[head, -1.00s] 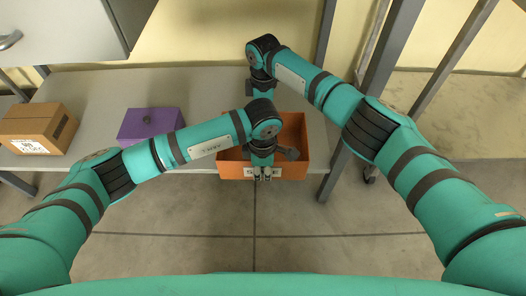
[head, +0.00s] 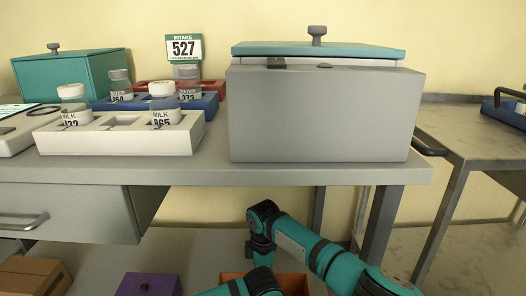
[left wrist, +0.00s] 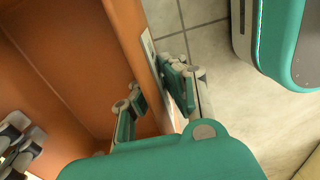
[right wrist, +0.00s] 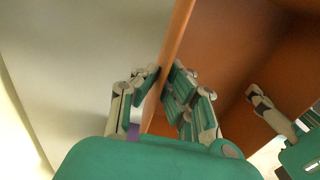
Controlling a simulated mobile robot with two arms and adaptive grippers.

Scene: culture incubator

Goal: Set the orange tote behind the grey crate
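The orange tote (head: 232,276) is on the low shelf, at the bottom edge of the head view and mostly cut off or hidden by my arms. My left gripper (left wrist: 157,88) straddles its labelled wall (left wrist: 128,25) and looks shut on it, one finger inside and one outside. My right gripper (right wrist: 165,76) looks shut on the opposite wall (right wrist: 180,30). The inside of the tote looks empty where visible. A large grey box (head: 320,115) with a teal lid stands on the bench above; I cannot tell whether it is the grey crate.
The bench edge (head: 200,176) overhangs the shelf. A purple box (head: 148,284) and cardboard box (head: 35,275) sit left of the tote. Racks with jars (head: 125,140) stand on the bench.

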